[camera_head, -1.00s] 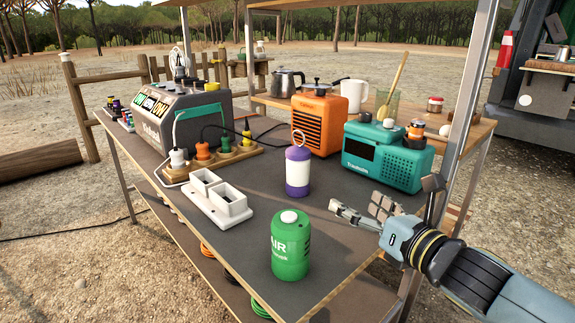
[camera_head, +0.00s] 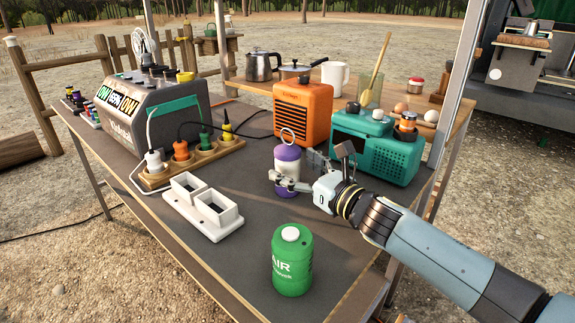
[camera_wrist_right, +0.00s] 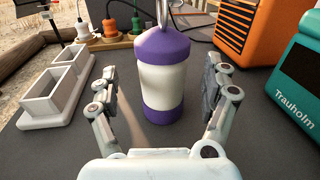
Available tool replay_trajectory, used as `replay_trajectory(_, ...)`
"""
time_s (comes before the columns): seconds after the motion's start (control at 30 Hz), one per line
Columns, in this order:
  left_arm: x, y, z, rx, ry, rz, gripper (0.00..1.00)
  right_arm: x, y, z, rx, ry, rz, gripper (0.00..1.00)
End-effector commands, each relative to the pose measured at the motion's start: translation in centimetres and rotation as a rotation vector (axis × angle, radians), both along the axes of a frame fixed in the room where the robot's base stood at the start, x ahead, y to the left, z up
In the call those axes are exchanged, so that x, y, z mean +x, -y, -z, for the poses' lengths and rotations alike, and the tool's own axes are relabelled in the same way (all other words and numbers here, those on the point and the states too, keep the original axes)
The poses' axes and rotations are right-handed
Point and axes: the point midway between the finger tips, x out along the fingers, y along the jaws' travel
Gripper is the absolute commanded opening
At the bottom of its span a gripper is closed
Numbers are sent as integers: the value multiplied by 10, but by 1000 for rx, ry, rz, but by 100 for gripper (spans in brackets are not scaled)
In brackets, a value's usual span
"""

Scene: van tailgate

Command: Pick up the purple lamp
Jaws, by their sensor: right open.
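The purple lamp (camera_head: 288,168) stands upright on the dark table, with a white middle band, purple top and base, and a wire ring on top. It also shows in the right wrist view (camera_wrist_right: 162,82), where its ring is cut off by the top edge. My right gripper (camera_head: 294,172) is open at the lamp, with one finger on each side of it. In the wrist view there is a gap between each finger and the lamp. The near finger covers part of the lamp's lower half in the head view. My left gripper is not in view.
A green canister (camera_head: 292,262) stands at the table's near edge. A white two-cell holder (camera_head: 203,205) lies left of the lamp. An orange heater (camera_head: 303,112) stands behind it, and a teal radio (camera_head: 375,145) is behind and right. A wooden socket strip (camera_head: 190,165) is at left.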

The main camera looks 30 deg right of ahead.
Motion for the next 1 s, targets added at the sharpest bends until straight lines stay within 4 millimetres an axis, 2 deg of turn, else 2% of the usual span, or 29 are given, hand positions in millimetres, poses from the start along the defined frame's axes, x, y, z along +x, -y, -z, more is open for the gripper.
replay_trajectory(0.1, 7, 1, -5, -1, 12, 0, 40, 21, -1, -3, 3, 3, 2, 82)
replay_trajectory(0.2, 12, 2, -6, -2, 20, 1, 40, 31, -3, -2, 1, 2, 1, 82)
replay_trajectory(0.47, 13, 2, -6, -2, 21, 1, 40, 34, -3, 0, 0, 0, 1, 82)
replay_trajectory(1.0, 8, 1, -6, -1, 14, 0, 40, 33, -3, 0, 0, 0, 1, 12)
